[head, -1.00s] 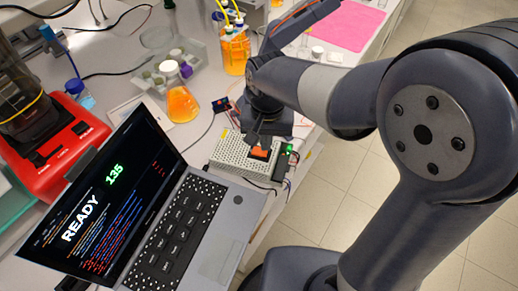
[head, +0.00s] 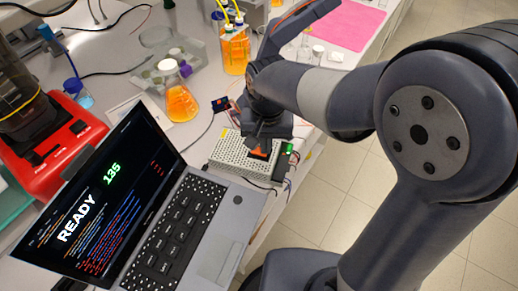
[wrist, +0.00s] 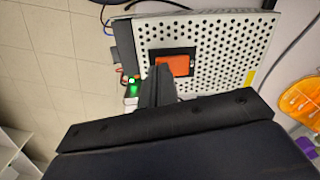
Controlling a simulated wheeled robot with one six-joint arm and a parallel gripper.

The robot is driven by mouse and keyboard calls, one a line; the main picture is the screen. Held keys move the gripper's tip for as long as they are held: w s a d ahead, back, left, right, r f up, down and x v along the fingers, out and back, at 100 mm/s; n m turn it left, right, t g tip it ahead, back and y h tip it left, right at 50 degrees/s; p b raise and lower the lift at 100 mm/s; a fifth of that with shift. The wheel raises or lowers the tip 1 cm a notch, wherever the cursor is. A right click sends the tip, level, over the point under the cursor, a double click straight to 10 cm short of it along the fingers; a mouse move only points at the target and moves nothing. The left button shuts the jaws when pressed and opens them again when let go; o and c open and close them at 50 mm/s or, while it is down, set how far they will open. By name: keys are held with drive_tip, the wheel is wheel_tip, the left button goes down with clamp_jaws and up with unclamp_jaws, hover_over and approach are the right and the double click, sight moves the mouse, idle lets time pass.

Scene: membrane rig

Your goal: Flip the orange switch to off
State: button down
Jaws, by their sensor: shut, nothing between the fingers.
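The orange switch (wrist: 178,66) sits in a black frame on top of a pale perforated metal box (wrist: 225,35). In the head view the switch (head: 259,154) shows only in part under my gripper, on the right half of the box (head: 228,158). My gripper (wrist: 162,70) is shut and empty. In the wrist view its tips overlap the left end of the switch; I cannot tell whether they touch it. In the head view my gripper (head: 258,142) is right above the switch.
A green light (wrist: 131,84) glows on a small module beside the box. A laptop (head: 165,220) reading READY and 135 stands in front. An orange-filled flask (head: 181,105) and an orange bottle (head: 235,52) stand behind. The bench edge is close on the right.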

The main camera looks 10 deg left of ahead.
drive_tip(key=shift+f, duration=0.15)
wheel_tip(320, 180, up, 7)
drive_tip(key=p, duration=0.6)
idle(0.3)
drive_tip(key=shift+f, duration=0.1)
wheel_tip(320, 180, down, 7)
drive_tip(key=b, duration=0.6)
drive_tip(key=shift+r, duration=0.2)
